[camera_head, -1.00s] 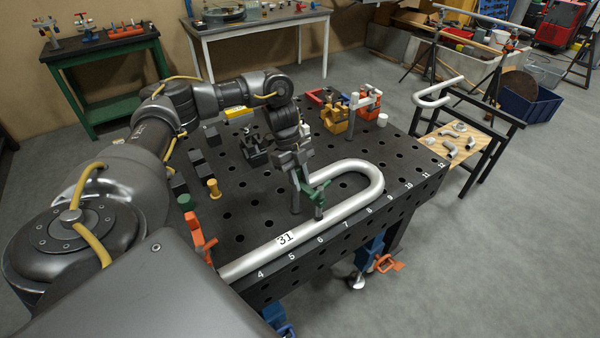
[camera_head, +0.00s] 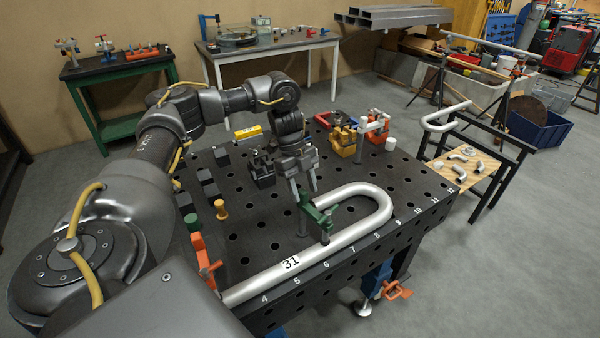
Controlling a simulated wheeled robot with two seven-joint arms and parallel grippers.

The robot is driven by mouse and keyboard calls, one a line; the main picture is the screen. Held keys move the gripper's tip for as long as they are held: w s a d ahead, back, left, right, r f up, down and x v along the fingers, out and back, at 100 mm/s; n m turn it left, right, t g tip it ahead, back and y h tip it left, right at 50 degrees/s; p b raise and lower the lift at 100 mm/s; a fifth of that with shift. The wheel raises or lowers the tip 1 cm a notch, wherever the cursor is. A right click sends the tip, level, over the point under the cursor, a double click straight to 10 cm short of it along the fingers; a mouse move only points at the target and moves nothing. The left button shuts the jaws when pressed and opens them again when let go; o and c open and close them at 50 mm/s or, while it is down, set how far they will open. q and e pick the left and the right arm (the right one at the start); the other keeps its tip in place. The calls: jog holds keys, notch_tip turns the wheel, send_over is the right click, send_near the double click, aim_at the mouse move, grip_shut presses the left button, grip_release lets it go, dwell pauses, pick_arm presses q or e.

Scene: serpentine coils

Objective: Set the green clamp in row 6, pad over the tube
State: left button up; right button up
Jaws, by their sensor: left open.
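The green clamp (camera_head: 319,214) stands upright on the black perforated table, its post behind the silver tube (camera_head: 352,235) near the number 6. Its arm reaches forward and the pad end is over the tube's near straight run; whether the pad touches is too small to tell. The tube bends in a U at the right and carries a label 31. My left gripper (camera_head: 303,191) is open, its fingers pointing down just above and behind the clamp's post, with nothing visible between them. My right gripper is out of view.
An orange clamp (camera_head: 202,249) stands at the tube's left end. Dark blocks (camera_head: 207,190), a yellow-orange peg (camera_head: 221,209) and a yellow fixture (camera_head: 342,138) stand further back on the table (camera_head: 262,222). Row numbers run along the front edge. Free holes lie behind the tube.

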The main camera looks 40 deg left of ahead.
pick_arm(q)
jog(key=shift+p+v, duration=0.3)
jog(key=shift+v, duration=2.6)
